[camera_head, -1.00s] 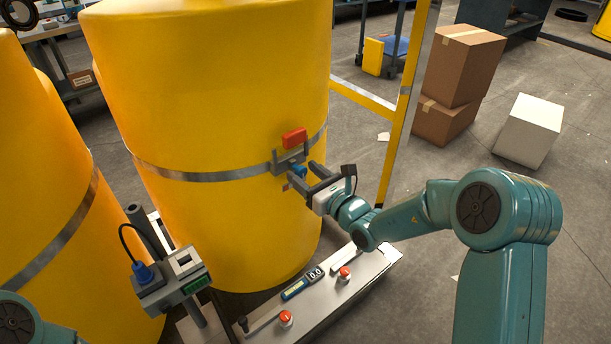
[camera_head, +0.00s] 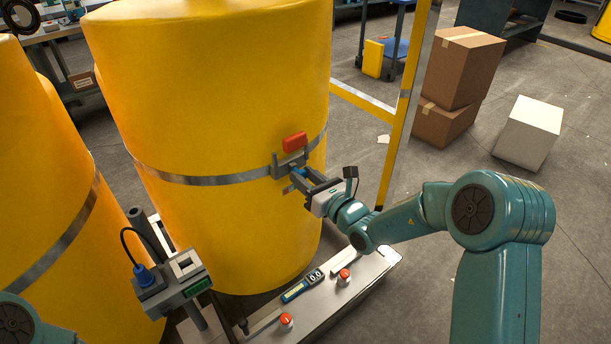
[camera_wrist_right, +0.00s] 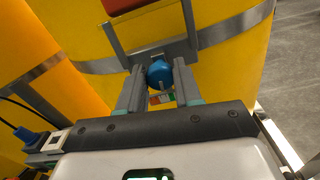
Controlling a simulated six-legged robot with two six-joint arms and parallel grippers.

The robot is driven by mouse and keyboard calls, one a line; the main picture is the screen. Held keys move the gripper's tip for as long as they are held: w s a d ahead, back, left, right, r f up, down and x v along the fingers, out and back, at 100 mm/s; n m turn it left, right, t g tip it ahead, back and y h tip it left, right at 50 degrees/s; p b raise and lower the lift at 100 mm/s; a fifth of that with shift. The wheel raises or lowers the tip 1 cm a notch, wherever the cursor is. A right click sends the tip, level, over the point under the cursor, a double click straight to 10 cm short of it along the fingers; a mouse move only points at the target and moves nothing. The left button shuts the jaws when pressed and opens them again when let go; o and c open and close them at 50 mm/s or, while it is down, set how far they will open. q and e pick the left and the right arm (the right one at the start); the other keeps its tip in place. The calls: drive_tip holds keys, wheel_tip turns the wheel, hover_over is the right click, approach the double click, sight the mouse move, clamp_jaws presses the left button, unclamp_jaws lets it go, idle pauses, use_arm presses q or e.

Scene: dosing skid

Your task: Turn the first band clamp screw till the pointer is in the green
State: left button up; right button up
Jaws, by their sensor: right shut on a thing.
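The band clamp (camera_head: 290,163) sits on the metal band around the large yellow drum, with a red block (camera_head: 295,142) above it. Its blue screw knob (camera_wrist_right: 159,73) shows between the fingers of my right gripper (camera_wrist_right: 158,88) in the right wrist view. In the head view the right gripper (camera_head: 297,178) reaches the clamp from the right and is shut on the knob. A small scale with green and red parts (camera_wrist_right: 160,98) shows just below the knob; I cannot make out its pointer. My left gripper is not in view; only a bit of that arm shows at the lower left.
A second yellow drum (camera_head: 40,200) stands at the left. A grey device with a blue plug (camera_head: 172,283) stands in front of the drums. A yellow post (camera_head: 405,110) and boxes (camera_head: 460,70) are at the right.

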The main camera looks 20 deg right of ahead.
drive_tip(key=m+p, duration=0.2)
drive_tip(key=m, duration=0.2)
drive_tip(key=shift+r+p, duration=0.1)
drive_tip(key=shift+p, duration=0.25)
drive_tip(key=m+p, duration=0.3)
drive_tip(key=m, duration=0.2)
drive_tip(key=shift+d, duration=0.1)
drive_tip(key=m+p, duration=0.2)
drive_tip(key=m, duration=0.2)
drive_tip(key=shift+p, duration=0.3)
drive_tip(key=shift+f+m+p, duration=0.25)
drive_tip(key=shift+m+p, duration=0.55)
drive_tip(key=shift+m, duration=0.8)
drive_tip(key=o, duration=1)
drive_tip(key=shift+o, duration=0.2)
drive_tip(key=p+v, duration=0.1)
drive_tip(key=v, duration=1.5)
